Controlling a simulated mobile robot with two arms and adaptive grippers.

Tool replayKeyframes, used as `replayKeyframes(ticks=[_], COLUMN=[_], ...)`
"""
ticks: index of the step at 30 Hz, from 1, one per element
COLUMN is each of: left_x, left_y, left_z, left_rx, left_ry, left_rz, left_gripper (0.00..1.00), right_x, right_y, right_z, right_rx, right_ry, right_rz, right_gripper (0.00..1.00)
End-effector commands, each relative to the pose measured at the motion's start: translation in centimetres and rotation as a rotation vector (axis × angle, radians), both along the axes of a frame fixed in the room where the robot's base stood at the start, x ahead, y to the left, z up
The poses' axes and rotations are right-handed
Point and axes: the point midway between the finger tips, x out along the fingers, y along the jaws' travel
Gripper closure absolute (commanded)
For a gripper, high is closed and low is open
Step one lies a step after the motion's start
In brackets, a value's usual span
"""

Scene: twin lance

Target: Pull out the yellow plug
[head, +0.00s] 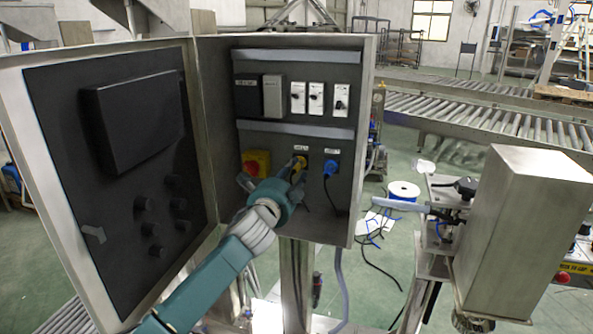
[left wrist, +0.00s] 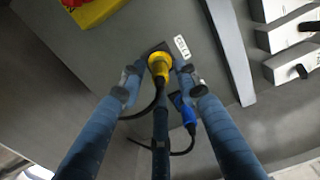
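The yellow plug (head: 298,163) sits in a socket low in the open cabinet, with a black cable hanging from it. It also shows between my fingers in the left wrist view (left wrist: 159,66). My left gripper (head: 272,182) is in front of the panel at the plug. In the left wrist view its blue-grey fingers (left wrist: 159,72) are spread on both sides of the plug, with a small gap visible on each side. The gripper partly hides the plug's cable in the head view. My right gripper is not in view.
A blue plug (head: 330,167) with a black cable sits just right of the yellow one. A red and yellow switch (head: 256,163) is to the left. The cabinet door (head: 110,160) stands open at left. A metal box (head: 522,235) stands at right.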

Motion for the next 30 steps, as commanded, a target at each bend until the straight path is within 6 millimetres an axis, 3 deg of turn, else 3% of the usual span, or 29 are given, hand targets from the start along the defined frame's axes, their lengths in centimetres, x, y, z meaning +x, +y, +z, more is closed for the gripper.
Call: replayKeyframes(ticks=[2,7,30], left_x=[-0.01,-0.02,-0.86], left_y=[0.00,0.03,0.32], left_z=[0.00,-0.02,0.05], left_rx=[0.000,0.000,0.000], left_ry=[0.000,0.000,0.000], left_rz=[0.000,0.000,0.000], left_gripper=[0.68,1.00,1.00], right_x=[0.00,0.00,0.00], right_y=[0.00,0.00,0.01], right_z=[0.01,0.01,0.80], right_rx=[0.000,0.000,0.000], right_ry=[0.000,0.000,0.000], right_rz=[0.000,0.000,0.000], right_gripper=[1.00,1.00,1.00])
